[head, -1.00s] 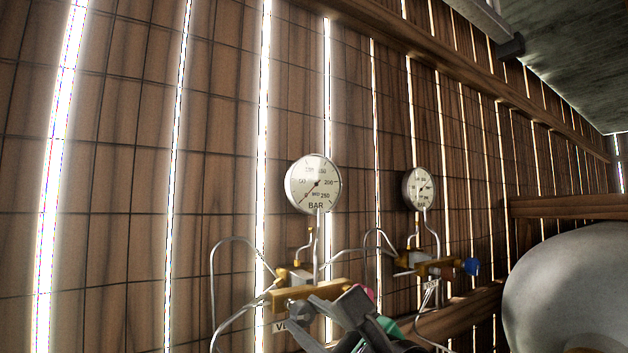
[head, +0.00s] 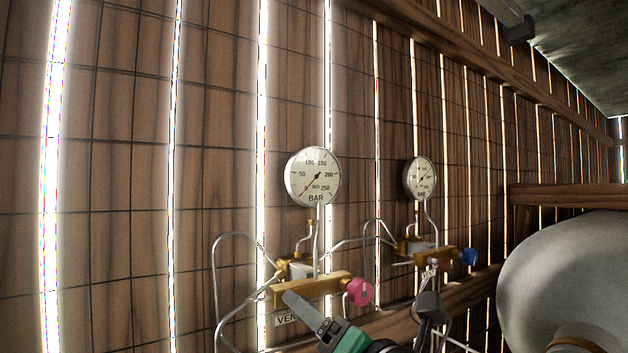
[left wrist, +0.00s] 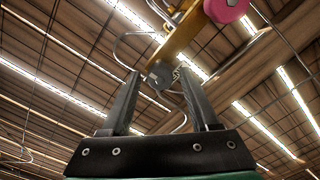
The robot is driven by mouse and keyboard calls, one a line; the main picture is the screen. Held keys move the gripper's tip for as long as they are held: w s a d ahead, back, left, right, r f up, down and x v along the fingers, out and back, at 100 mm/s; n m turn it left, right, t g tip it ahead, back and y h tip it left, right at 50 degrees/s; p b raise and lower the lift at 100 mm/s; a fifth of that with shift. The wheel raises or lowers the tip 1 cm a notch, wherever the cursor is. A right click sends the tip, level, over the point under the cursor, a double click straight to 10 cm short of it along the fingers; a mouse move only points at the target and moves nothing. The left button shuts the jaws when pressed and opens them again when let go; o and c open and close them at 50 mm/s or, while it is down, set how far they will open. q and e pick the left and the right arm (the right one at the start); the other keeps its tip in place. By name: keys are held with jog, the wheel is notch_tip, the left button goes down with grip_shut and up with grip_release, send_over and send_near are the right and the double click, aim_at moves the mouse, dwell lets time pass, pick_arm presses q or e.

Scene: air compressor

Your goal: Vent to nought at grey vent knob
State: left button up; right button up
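In the left wrist view the grey vent knob (left wrist: 160,75) hangs under a brass block, between and beyond my left fingertips. My left gripper (left wrist: 158,82) is open, with no visible grip on the knob. In the head view my left gripper (head: 308,312) is at the bottom, one dark finger in front of the brass manifold (head: 315,289); the grey knob is hidden there. A label starting "VEN" (head: 287,320) is partly covered. The left gauge (head: 313,177) has its needle towards the lower left, near the low end.
A pink knob (head: 360,291) sits at the manifold's right end. A second gauge (head: 420,179) and a blue knob (head: 468,257) are further right. Thin bent pipes (head: 216,275) surround the manifold. A large grey tank (head: 570,280) stands at right. The slatted wall is behind.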

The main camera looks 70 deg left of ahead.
pick_arm(q)
jog(key=v, duration=0.6)
dwell(0.3)
